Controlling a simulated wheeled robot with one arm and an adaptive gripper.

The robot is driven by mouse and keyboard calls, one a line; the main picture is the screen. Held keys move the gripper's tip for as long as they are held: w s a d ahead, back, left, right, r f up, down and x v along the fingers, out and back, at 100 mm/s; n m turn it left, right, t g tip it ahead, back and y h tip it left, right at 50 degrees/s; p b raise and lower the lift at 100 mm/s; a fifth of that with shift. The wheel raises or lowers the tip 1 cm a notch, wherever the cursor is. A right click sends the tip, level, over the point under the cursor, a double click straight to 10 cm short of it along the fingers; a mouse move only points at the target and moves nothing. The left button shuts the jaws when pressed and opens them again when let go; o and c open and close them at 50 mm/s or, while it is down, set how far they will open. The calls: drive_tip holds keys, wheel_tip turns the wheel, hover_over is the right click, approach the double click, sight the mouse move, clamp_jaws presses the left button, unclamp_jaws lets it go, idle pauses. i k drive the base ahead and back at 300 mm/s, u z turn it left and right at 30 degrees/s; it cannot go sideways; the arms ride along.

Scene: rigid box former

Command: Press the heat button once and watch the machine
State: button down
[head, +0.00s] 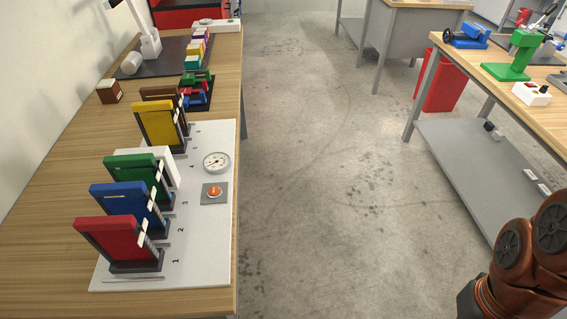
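A round orange button (215,192) sits on a small grey square plate on a white board (218,255) on the left table; its label, if any, is too small to read. A round white dial gauge (216,162) is just behind it. Along the board stand tilted panels: red (108,243), blue (127,204), green (137,174) and yellow (157,123), in dark holders. Numbers 1 to 4 are printed beside them. A white block (163,163) stands behind the green panel. My gripper is out of view; only my copper-coloured arm links show at lower right.
The left wooden table (40,235) also bears a brown box (109,91), a dark mat and coloured blocks farther back. A clear concrete floor aisle (320,190) runs between the tables. The right workbench (490,85) holds a green device (515,55) and a white switch box (531,94).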

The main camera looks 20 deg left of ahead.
sight(214, 190)
drive_tip(key=z, duration=0.9)
drive_tip(key=k, duration=1.45)
drive_tip(key=u, duration=2.3)
drive_tip(key=i, duration=1)
